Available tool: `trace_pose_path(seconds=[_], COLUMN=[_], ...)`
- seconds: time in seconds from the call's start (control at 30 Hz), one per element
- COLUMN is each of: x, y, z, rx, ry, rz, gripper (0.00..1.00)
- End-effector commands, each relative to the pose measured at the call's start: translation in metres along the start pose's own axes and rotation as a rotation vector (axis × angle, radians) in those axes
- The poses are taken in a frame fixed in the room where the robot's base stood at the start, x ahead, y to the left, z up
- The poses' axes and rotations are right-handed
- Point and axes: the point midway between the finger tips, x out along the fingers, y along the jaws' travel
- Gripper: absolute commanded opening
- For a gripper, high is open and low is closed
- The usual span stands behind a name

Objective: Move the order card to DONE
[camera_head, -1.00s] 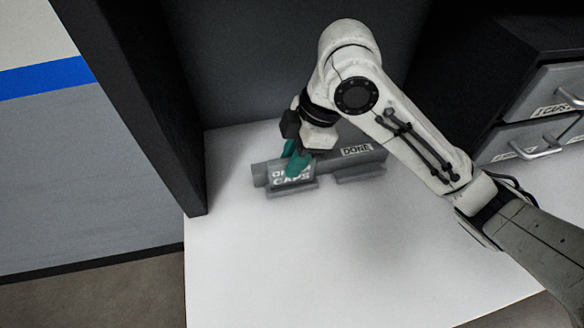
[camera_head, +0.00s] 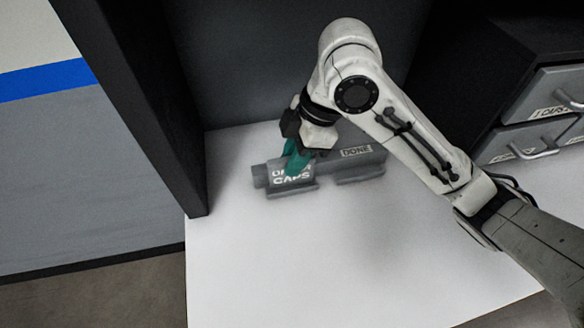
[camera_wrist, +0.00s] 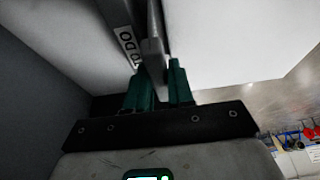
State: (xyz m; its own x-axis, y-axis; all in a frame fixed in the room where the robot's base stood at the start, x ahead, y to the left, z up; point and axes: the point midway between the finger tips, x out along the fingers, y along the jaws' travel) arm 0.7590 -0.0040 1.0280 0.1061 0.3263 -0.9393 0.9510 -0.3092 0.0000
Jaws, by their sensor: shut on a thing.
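The order card (camera_head: 291,177) is a grey plate with white lettering, partly covered by my fingers. It stands upright at the left end of a grey holder. The DONE label (camera_head: 356,151) is on the holder's right part, to the right of the card. My gripper (camera_head: 296,158) has green fingers and is shut on the card from above. In the wrist view, the card (camera_wrist: 153,52) shows edge-on between the two fingers (camera_wrist: 160,80).
The holder stands on a white tabletop (camera_head: 330,250), which is clear in front. A dark side panel (camera_head: 150,110) rises at left and a dark back wall behind. A drawer unit (camera_head: 540,110) with handles stands at right.

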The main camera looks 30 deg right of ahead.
Motion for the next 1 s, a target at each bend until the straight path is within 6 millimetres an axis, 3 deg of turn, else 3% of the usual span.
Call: trace_pose_path(seconds=[1.0], x=[-0.022], y=[0.000], z=[-0.008], rx=[-0.001], ry=[0.000], rz=[0.000], gripper=[0.00])
